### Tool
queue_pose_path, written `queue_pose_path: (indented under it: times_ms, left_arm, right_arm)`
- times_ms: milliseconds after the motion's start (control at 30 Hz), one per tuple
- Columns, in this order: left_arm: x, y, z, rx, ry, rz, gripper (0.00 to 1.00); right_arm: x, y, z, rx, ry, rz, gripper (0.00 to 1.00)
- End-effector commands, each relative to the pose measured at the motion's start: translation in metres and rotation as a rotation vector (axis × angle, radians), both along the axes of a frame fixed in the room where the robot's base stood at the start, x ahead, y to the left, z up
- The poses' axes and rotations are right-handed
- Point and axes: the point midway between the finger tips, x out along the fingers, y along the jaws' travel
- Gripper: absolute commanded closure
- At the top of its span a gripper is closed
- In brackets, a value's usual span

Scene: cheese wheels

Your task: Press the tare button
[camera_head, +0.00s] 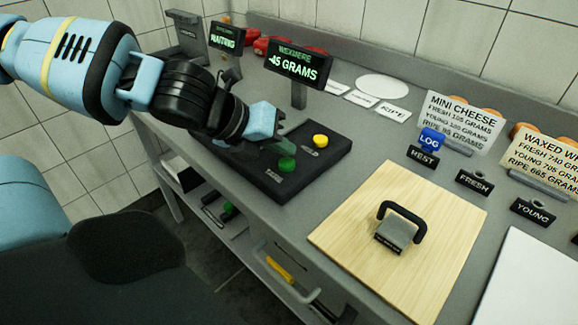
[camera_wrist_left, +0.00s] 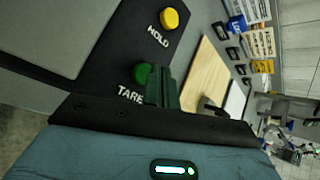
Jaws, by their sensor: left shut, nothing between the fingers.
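The green tare button (camera_head: 287,165) sits on the near right part of the black scale panel (camera_head: 270,184). In the left wrist view the green button (camera_wrist_left: 141,73) has the label TARE below it. The yellow hold button (camera_head: 320,141) is farther back on the panel, and it also shows in the left wrist view (camera_wrist_left: 169,19). My left gripper (camera_head: 279,146) is shut and empty, its fingertips close beside the green button. Whether they touch it I cannot tell. The scale display (camera_head: 296,66) reads -45 GRAMS. My right gripper is not in view.
A second display (camera_head: 226,38) reads WAITING. A wooden board (camera_head: 350,221) with a handled grey block (camera_head: 397,232) lies right of the panel. Price signs (camera_head: 462,122), a blue LOG button (camera_head: 431,140) and small black labels stand along the right. A white board (camera_head: 530,285) lies at lower right.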

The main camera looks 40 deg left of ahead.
Motion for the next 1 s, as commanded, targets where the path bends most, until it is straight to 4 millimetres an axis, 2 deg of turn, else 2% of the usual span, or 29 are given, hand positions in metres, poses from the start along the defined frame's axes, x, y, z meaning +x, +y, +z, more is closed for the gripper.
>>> queue_pose_path:
  times_ms: [1000]
  left_arm:
    - [0.0000, 0.0001, -0.0010, 0.000, 0.000, 0.000, 1.00]
  right_arm:
    - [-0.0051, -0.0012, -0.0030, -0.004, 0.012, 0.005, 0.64]
